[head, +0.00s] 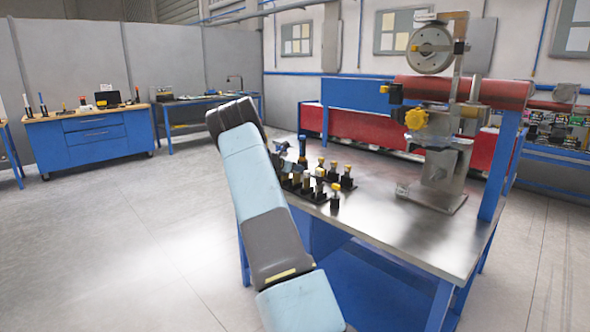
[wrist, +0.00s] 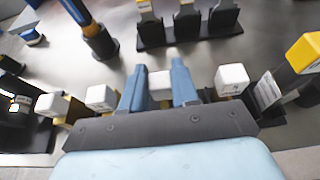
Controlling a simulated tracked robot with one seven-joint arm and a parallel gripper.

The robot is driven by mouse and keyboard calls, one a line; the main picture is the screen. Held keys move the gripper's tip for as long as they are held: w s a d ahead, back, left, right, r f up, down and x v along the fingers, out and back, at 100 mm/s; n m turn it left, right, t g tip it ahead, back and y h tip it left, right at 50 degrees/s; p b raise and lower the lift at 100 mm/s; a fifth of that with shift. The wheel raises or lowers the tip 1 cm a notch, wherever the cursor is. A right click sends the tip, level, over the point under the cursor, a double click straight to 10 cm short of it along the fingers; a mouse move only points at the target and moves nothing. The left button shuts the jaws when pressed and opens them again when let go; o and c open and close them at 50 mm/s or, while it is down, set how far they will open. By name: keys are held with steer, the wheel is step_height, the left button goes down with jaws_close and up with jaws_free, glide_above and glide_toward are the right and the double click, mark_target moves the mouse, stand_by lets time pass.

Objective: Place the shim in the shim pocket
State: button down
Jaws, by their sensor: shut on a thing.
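My gripper (wrist: 159,88) has its two blue fingers closed on the sides of a white-capped piece (wrist: 159,82). This piece may be the shim; its lower part is hidden and no label on it can be read. It stands in line with similar white-capped pieces, and I cannot tell whether it is clear of its holder. In the head view my gripper (head: 286,148) is small and partly behind my arm, over the left end of the steel table (head: 385,225). A metal fixture (head: 440,170) stands at the table's right. I cannot make out the shim pocket.
Neighbouring white-capped pieces stand close on the left (wrist: 101,97) and right (wrist: 231,78) of my fingers. A yellow-capped piece (wrist: 303,55), a blue-handled tool (wrist: 98,40) and black holders (wrist: 190,28) are also near. The tabletop between the holders and fixture is clear.

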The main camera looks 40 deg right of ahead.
steer(key=c, duration=0.8)
jaws_free()
steer(key=shift+c, duration=0.2)
steer(key=shift+r, duration=0.1)
